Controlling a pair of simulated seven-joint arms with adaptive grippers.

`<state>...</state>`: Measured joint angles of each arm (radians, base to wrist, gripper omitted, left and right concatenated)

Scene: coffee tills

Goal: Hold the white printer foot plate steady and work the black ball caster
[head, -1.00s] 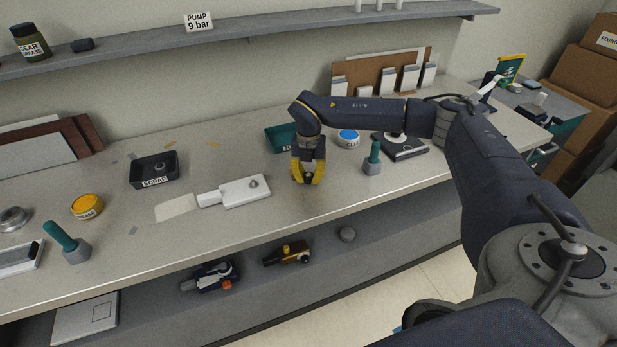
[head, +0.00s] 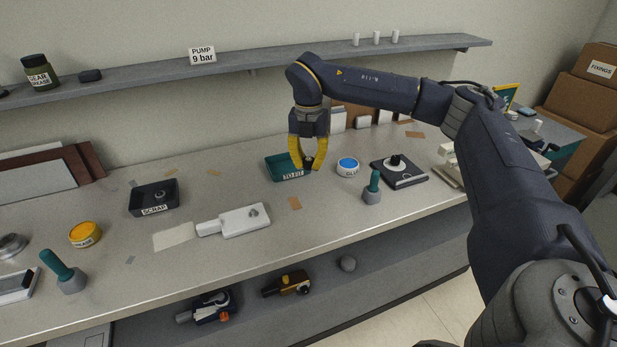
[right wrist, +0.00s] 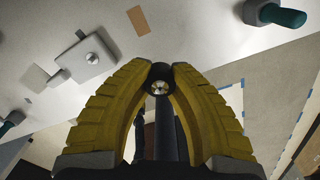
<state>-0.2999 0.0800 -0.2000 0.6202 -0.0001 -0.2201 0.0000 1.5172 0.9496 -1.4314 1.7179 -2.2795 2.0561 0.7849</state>
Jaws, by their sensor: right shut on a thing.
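The white printer foot plate (head: 232,224) lies flat on the bench with its narrow tongue to the left. A round metallic piece (head: 253,212) sits on its right part. The plate also shows at upper left in the right wrist view (right wrist: 78,66). My right gripper (head: 308,163) is shut on the black ball caster (right wrist: 160,75), whose shiny round centre shows between the yellow fingertips. It holds the caster above the bench, right of and behind the plate, by the TO FIT tray. My left gripper is not in view.
The green TO FIT tray (head: 278,168) is behind the plate. The black SCRAP tray (head: 140,208) holds a small grey part. A blue-topped tin (head: 348,166), a green-handled tool (head: 372,190) and a dark square device (head: 411,178) stand at right. The bench front near the plate is clear.

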